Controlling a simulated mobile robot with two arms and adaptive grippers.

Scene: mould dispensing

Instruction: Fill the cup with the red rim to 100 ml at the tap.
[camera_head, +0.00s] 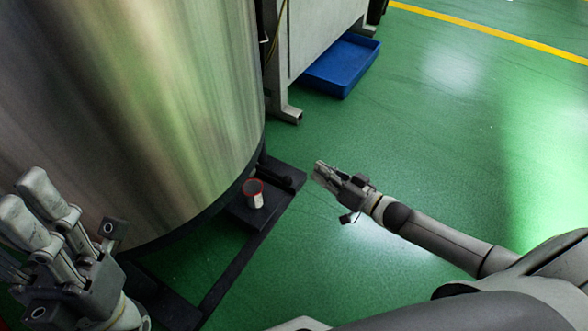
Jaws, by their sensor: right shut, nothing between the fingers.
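The cup with the red rim (255,199) is small and pale and stands upright on a dark plate at the foot of the big steel tank (130,100). Its fill level cannot be made out. No tap shows in this view. My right gripper (318,172) is shut and empty, to the right of the cup and apart from it. My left gripper (28,195) is in front of the tank at the lower left, its two fingers apart with nothing seen between them.
The tank stands on a dark frame (237,262) with low bars near the floor. A blue tray (340,66) lies by a grey machine leg (284,112) at the back. The green floor on the right is clear, with a yellow line (480,27) far off.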

